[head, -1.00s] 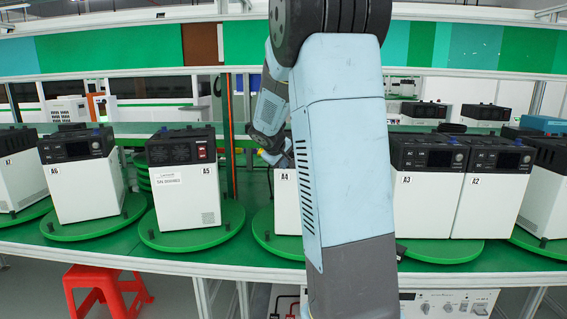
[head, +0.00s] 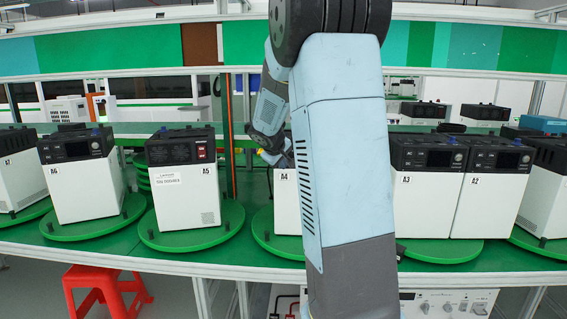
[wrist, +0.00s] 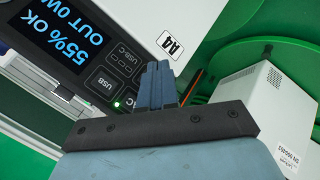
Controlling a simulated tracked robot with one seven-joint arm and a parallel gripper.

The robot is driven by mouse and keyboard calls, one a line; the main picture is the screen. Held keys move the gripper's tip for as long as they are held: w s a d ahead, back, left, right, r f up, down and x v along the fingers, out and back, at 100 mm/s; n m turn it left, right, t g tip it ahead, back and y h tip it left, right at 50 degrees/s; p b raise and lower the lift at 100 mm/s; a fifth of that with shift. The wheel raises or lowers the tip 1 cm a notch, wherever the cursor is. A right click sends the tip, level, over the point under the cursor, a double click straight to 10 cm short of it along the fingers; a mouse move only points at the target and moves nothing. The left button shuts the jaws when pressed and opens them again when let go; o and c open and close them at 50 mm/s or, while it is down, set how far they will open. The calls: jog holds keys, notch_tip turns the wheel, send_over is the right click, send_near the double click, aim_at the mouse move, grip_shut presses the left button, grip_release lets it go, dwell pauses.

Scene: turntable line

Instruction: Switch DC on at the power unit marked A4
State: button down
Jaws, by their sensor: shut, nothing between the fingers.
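The power unit marked A4 (head: 286,212) stands on a green turntable, mostly hidden behind my arm in the head view. In the wrist view its dark panel (wrist: 82,62) has a lit display (wrist: 62,30) reading "55% OK" and "OUT 0W". Buttons marked USB-C (wrist: 121,59) and USB (wrist: 103,84) sit beside the display. A small green light (wrist: 118,104) glows by the USB button. No DC button is visible; part of the panel is hidden by my gripper. My gripper (wrist: 157,70) is shut and empty, over the panel's edge near the A4 label (wrist: 170,45). I cannot tell whether it touches.
Unit A5 (head: 183,205) stands on its turntable to the left, with A6 (head: 85,190) beyond. Units A3 (head: 428,207) and A2 (head: 487,207) stand close on the right. A shelf edge (head: 130,75) runs above. A red stool (head: 105,290) is below the bench.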

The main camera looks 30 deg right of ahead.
jog(key=shift+w, duration=0.1)
dwell(0.7)
jog(key=shift+w+d, duration=0.25)
jog(key=shift+w+d, duration=0.15)
jog(key=shift+w, duration=0.15)
dwell(0.8)
jog(key=shift+s, duration=0.15)
dwell(0.3)
jog(key=shift+s+a, duration=0.4)
jog(key=shift+s, duration=0.1)
jog(key=shift+s+a, duration=0.7)
jog(key=shift+s, duration=0.35)
jog(key=shift+s+a, duration=0.7)
jog(key=shift+s, duration=0.3)
